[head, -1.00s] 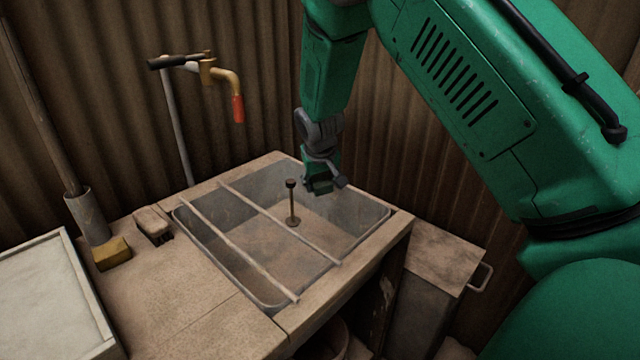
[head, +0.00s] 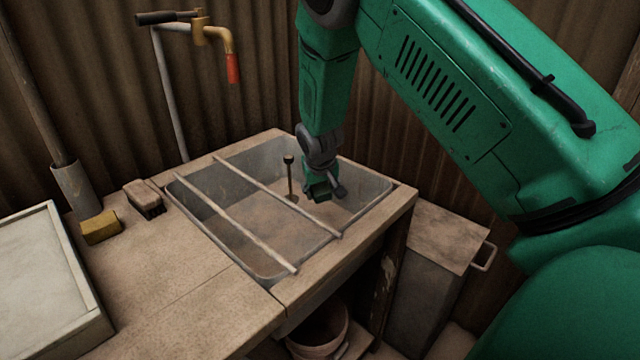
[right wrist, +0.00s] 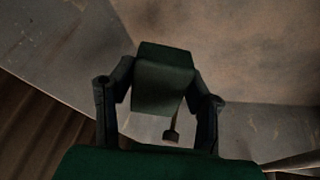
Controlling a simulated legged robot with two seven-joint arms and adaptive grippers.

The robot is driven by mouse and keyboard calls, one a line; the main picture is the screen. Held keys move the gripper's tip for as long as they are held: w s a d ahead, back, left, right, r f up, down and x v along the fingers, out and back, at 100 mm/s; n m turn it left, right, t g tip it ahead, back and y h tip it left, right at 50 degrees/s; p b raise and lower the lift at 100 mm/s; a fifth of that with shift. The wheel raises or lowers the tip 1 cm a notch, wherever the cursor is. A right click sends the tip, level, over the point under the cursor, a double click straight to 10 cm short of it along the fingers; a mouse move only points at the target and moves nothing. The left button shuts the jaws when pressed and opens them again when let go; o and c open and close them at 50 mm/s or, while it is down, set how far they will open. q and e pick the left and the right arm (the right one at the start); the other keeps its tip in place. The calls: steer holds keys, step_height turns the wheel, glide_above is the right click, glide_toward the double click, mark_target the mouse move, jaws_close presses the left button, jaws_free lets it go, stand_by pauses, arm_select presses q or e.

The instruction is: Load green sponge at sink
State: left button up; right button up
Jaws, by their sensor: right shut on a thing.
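The green sponge (head: 319,191) is a small dark green block held over the right part of the sink basin (head: 366,186). My right gripper (head: 322,180) is shut on it, and the arm reaches down from above. In the right wrist view the sponge (right wrist: 164,80) sits between the two fingers of my right gripper (right wrist: 162,88), with the basin floor behind it. I cannot tell whether the sponge touches the basin. My left gripper is not in view.
Two rods (head: 237,223) lie across the basin. A thin upright plug (head: 290,178) stands in it beside the gripper. A tap (head: 215,40) rises behind. A brush (head: 144,197), a yellow block (head: 101,227) and a pale tray (head: 40,270) are at left.

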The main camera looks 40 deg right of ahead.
steer(key=shift+d+f+b, duration=0.1)
steer(key=shift+f+b, duration=1.05)
steer(key=shift+f, duration=2.05)
step_height(320, 180, up, 17)
steer(key=p, duration=1.5)
step_height(320, 180, up, 4)
steer(key=p, duration=0.4)
glide_above(321, 185)
stand_by(0.5)
stand_by(0.4)
